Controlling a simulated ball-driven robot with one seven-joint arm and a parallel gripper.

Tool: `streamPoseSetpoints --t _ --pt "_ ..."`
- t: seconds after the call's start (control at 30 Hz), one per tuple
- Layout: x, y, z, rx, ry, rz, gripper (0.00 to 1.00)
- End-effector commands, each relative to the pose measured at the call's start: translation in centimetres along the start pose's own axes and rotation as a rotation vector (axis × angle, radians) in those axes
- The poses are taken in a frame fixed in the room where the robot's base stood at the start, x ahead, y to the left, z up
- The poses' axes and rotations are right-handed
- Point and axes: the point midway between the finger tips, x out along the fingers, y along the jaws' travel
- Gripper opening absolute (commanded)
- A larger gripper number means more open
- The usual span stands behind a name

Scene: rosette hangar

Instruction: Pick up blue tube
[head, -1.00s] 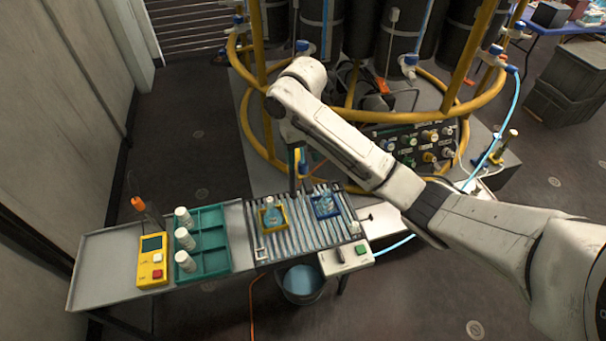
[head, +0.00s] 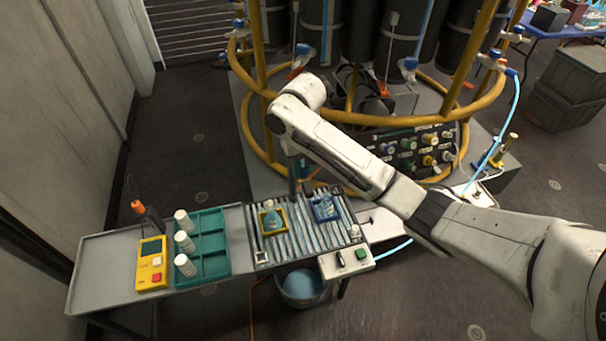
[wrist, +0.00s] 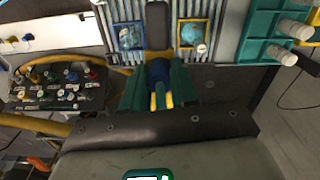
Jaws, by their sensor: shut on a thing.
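My gripper (wrist: 160,88) shows in the wrist view with its two green fingers shut on a dark blue piece, which I take to be the blue tube (wrist: 158,70). Yellow pads show between the fingers. A dark grey upright part extends beyond the blue piece, and I cannot tell whether it belongs to the tube. In the head view my gripper hangs below my arm's elbow, at the far edge of the ribbed tray (head: 288,243). The tube is mostly hidden there.
On the ribbed tray sit a yellow frame (head: 263,228) and a blue frame (head: 315,216), each with a clear vessel. A teal rack (head: 214,266) with white bottles and a yellow meter (head: 152,262) stand to the left. A yellow ringed frame (head: 251,140) rises behind.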

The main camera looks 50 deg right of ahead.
Motion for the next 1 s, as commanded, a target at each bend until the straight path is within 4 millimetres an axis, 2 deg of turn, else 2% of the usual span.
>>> streamPoseSetpoints --t 0.27,0.47,0.57,0.6,1.0 --pt "-0.1 0.0 0.0 0.0 0.001 0.0 0.03" --pt "-1.4 -0.1 -0.1 -0.001 0.003 0.0 0.03" --pt "-2.7 -0.1 -0.1 -0.002 0.003 -0.001 0.03" --pt "-3.7 0.1 -0.1 -0.001 0.003 0.001 0.03" --pt "-10.8 0.1 -0.1 -0.001 0.004 0.003 0.03"
